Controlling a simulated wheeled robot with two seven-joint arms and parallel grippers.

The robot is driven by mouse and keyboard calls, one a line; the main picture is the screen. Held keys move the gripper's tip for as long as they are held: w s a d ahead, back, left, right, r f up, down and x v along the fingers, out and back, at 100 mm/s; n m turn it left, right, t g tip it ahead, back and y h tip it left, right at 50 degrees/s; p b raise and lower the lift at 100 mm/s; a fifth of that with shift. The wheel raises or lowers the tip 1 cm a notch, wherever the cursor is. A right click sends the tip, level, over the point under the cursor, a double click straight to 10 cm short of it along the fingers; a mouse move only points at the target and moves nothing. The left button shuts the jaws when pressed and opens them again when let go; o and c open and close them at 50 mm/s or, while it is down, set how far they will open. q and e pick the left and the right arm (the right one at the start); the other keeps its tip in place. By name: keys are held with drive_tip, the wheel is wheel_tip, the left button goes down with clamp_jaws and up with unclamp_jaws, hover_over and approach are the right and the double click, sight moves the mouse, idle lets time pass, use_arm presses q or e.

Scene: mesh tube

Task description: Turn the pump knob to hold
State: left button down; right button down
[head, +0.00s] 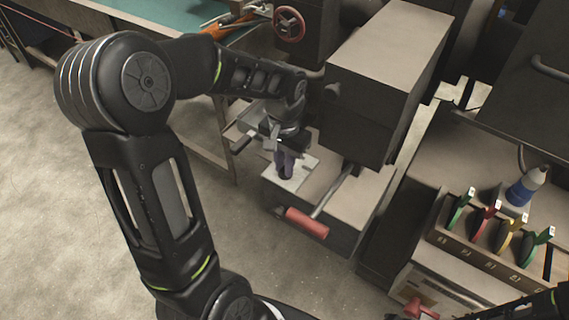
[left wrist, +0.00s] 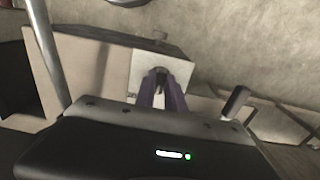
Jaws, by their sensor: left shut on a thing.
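My left gripper (head: 285,172) reaches down onto a pale square plate (head: 299,180) on top of the low pump box (head: 338,222). Its purple fingers (left wrist: 161,92) are shut on the small dark pump knob (left wrist: 160,72) at the plate, which the fingers mostly hide. The plate also shows in the left wrist view (left wrist: 182,68). I cannot read any mark on the plate or tell which way the knob points. My right gripper is not in view.
A lever with a red grip (head: 307,223) sticks out in front of the box, close to the gripper. A large dark machine housing (head: 372,95) stands just behind. A rack with coloured handles (head: 490,240) and a blue-white bottle (head: 525,187) are at right. Floor at left is clear.

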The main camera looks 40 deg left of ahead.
use_arm(q)
drive_tip(key=c, duration=1.4)
unclamp_jaws()
wheel_tip(320, 180, up, 8)
drive_tip(key=shift+f, duration=0.1)
